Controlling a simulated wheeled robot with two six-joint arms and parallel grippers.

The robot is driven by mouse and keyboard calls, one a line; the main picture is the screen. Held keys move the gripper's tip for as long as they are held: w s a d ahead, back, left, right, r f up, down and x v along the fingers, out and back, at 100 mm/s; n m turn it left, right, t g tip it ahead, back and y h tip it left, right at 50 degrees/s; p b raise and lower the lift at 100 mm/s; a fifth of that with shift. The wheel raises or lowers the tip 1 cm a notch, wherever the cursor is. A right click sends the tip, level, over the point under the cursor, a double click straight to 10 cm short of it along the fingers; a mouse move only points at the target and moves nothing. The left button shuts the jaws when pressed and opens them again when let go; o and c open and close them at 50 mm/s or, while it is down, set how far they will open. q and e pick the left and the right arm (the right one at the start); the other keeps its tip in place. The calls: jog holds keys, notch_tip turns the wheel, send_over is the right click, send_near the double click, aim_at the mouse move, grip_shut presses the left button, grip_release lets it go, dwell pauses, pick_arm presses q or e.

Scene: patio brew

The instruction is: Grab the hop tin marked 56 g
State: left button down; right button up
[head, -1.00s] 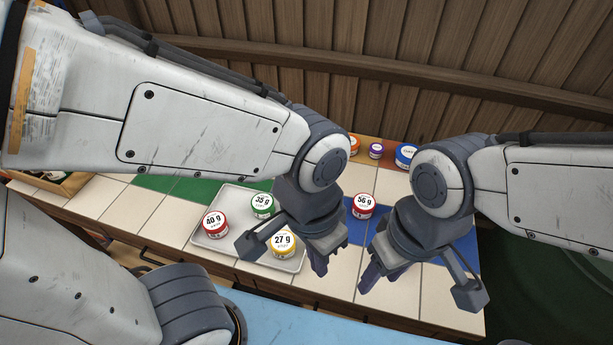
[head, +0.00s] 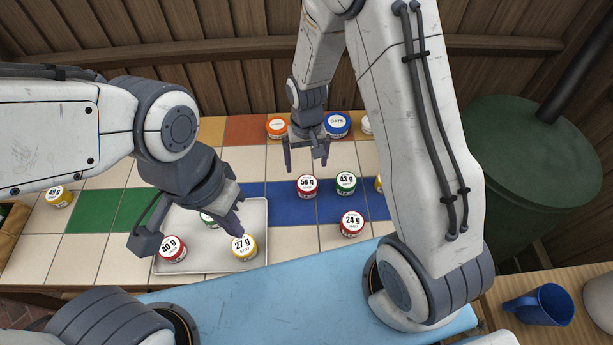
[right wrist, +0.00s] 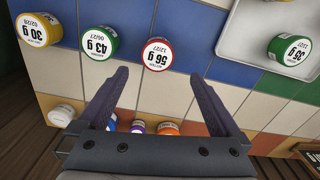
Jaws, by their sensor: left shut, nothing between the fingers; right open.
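The hop tin marked 56 g (head: 307,186) is red with a white lid and stands on the blue tile strip. It also shows in the right wrist view (right wrist: 157,54), upright, ahead of the fingers and near the middle between them. My right gripper (head: 306,160) is open and empty, behind the tin in the head view; its two fingers show in the right wrist view (right wrist: 155,95). My left gripper (head: 238,232) is shut and empty, over the white tray (head: 255,215) beside the yellow 27 g tin (head: 244,247).
A green 43 g tin (head: 346,183) stands close right of the 56 g tin, and a red 24 g tin (head: 352,224) in front. The tray also holds a red 40 g tin (head: 172,249) and a green tin (right wrist: 289,50). Orange (head: 277,127) and blue (head: 337,124) tins stand behind.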

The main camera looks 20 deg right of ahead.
send_over(307, 182)
jog(key=f, duration=0.6)
jog(key=shift+s+d+f+p, duration=0.15)
jog(key=shift+s+d+p, duration=0.1)
jog(key=shift+p, duration=0.15)
jog(key=shift+a+f+p, duration=0.1)
jog(key=shift+f+p, duration=0.25)
jog(key=shift+f, duration=0.25)
jog(key=f, duration=0.2)
jog(key=f+p, duration=0.1)
jog(key=f, duration=0.1)
jog(key=shift+w+a, duration=0.1)
jog(key=shift+w, duration=0.1)
jog(key=c, duration=1.3)
